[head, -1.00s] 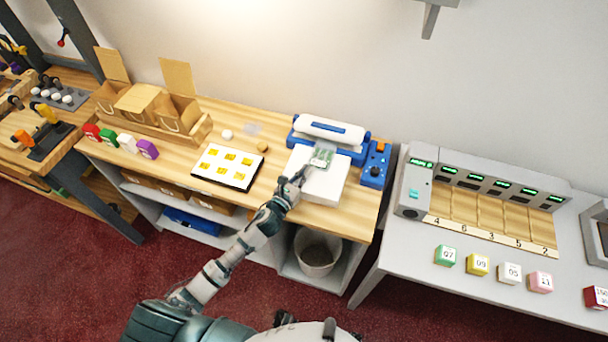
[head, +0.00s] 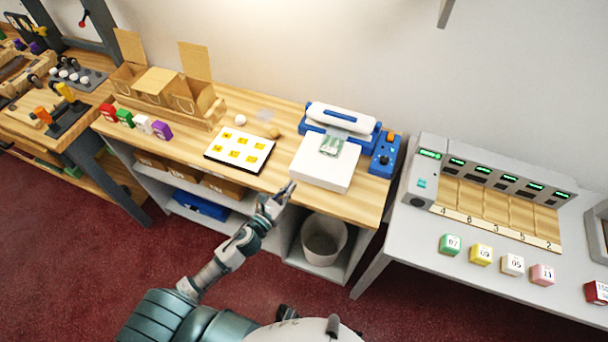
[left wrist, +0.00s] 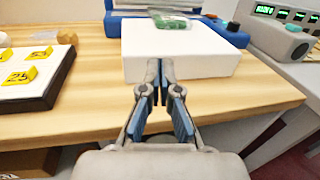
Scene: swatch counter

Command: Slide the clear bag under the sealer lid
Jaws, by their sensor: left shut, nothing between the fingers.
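The clear bag (head: 331,146) with green contents lies on the white block (head: 322,172), near its back edge. It also shows in the left wrist view (left wrist: 172,20). The blue and white sealer (head: 343,118) stands right behind the block, and the bag's far end is close to its front edge. I cannot tell if any of the bag is under the lid. My left gripper (head: 289,188) is shut and empty, in front of the block and apart from the bag. In the left wrist view its fingers (left wrist: 160,72) point at the block. My right gripper is not in view.
A board with yellow tags (head: 239,160) lies left of the block. A blue control box (head: 385,155) stands right of it. Colored blocks and cardboard boxes (head: 160,86) are further left. A grey bin (head: 323,240) stands below the counter. Bare wood lies along the front edge.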

